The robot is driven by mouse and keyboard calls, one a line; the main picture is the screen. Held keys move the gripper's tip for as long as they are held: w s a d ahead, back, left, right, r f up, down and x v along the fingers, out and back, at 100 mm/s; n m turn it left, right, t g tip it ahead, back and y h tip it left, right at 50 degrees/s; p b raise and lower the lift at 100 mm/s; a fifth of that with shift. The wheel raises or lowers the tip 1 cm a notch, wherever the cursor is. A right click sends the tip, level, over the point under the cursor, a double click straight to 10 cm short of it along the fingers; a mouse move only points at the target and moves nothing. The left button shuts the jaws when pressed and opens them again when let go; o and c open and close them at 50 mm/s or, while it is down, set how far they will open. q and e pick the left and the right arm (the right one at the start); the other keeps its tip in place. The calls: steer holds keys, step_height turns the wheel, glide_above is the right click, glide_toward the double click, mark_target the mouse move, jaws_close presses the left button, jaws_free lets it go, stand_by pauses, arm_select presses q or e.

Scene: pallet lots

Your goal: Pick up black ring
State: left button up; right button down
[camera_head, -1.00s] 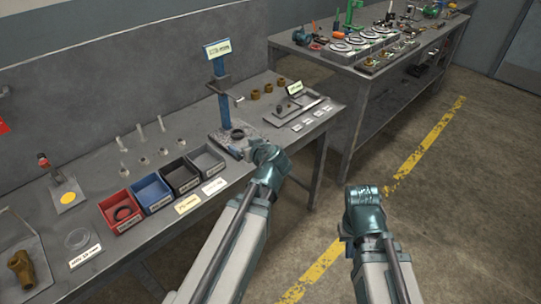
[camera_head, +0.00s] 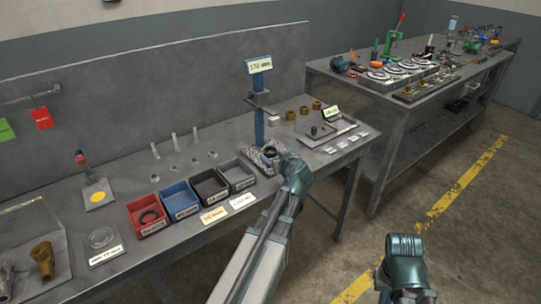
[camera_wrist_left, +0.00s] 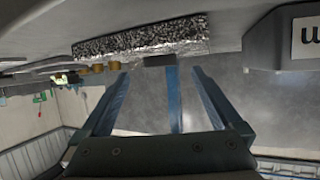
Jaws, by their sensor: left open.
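A black ring (camera_head: 269,151) lies on the grey speckled block (camera_head: 258,163) at the foot of the blue stand (camera_head: 259,125). Another dark ring (camera_head: 149,216) lies in the red bin (camera_head: 137,230). My left gripper (camera_head: 277,160) is at the near right side of the block, close to the ring there; its fingers are mostly hidden by the wrist. In the left wrist view the gripper (camera_wrist_left: 160,78) is open, with its two blue fingers apart and nothing seen held. I cannot make out the ring there. My right arm shows at the lower right, its jaws out of sight.
Blue and black bins stand right of the red bin, with label cards in front. A small tray (camera_head: 322,131) and brown fittings (camera_head: 305,111) are right of the stand. A second, crowded bench (camera_head: 385,86) stands behind. The floor at the right is free.

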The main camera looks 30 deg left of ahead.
mark_target(269, 148)
arm_select(q)
steer(key=shift+r+b+x, duration=0.1)
steer(key=shift+b+x, duration=0.25)
steer(key=shift+x, duration=1)
steer(key=shift+r+b+x, duration=0.15)
steer(key=shift+b+x, duration=0.2)
steer(key=shift+x, duration=1)
steer(key=shift+a+r, duration=0.1)
arm_select(e)
steer(key=shift+f, duration=0.7)
arm_select(q)
steer(key=c, duration=1.5)
steer(key=shift+c, duration=0.2)
steer(key=shift+r, duration=0.1)
arm_select(e)
steer(key=shift+r, duration=0.1)
